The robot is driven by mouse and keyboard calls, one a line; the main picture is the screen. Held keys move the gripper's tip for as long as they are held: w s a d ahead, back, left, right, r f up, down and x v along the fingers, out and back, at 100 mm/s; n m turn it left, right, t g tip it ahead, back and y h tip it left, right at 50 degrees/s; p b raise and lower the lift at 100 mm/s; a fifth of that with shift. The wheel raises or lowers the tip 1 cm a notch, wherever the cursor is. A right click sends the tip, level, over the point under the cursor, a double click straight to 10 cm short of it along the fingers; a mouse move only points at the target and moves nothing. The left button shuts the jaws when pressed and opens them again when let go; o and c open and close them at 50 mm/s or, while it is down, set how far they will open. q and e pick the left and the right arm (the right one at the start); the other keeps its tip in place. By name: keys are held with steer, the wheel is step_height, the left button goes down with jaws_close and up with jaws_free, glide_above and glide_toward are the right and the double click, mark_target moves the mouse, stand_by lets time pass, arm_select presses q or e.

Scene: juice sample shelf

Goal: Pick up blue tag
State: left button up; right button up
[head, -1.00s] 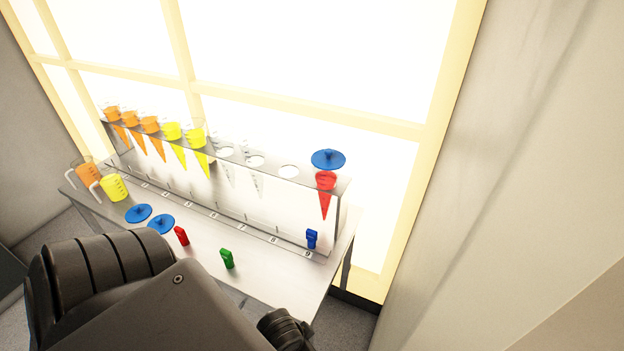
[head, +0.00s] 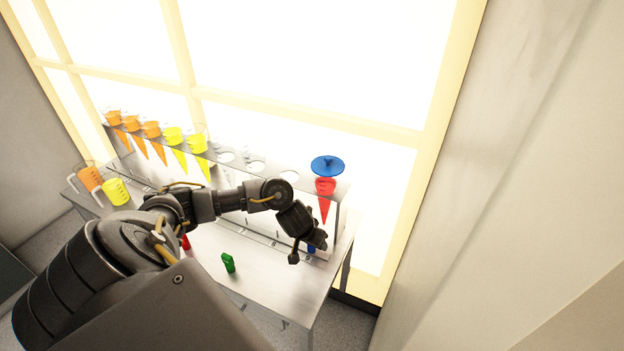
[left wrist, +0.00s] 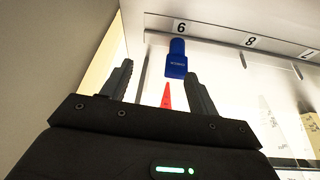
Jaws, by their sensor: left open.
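The blue tag (left wrist: 176,60) stands at the rack's base by the end number label, shown clearly in the left wrist view. In the head view only a bit of the blue tag (head: 311,250) shows behind my gripper. My left gripper (head: 308,244) is open and empty at the rack's right end. In the left wrist view, the tag appears beyond the fingertips of the open left gripper (left wrist: 158,70), between them in the picture and closer to the right finger. No contact is visible. My right gripper is not in view.
The rack (head: 342,195) holds orange and yellow cones, and a red cone (head: 325,205) under a blue disc (head: 327,166). A green tag (head: 228,262) stands on the table front; a red tag (head: 185,242) is partly hidden by my arm. Measuring cups (head: 115,191) stand at left.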

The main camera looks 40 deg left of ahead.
arm_select(q)
steer(key=shift+n+g+y, duration=0.3)
steer(key=shift+n, duration=0.3)
steer(key=a+f, duration=0.1)
steer(key=w+a+f+b, duration=0.1)
steer(key=w+a+f, duration=0.1)
steer(key=a+f, duration=0.1)
steer(key=shift+w+b, duration=0.1)
steer(key=shift+b, duration=0.2)
steer(key=x, duration=0.5)
steer(key=shift+w+d, duration=0.25)
steer(key=shift+w, duration=0.05)
steer(key=shift+r, duration=0.1)
steer(key=c, duration=1.1)
steer(key=shift+o, duration=0.2)
steer(key=shift+r, duration=0.1)
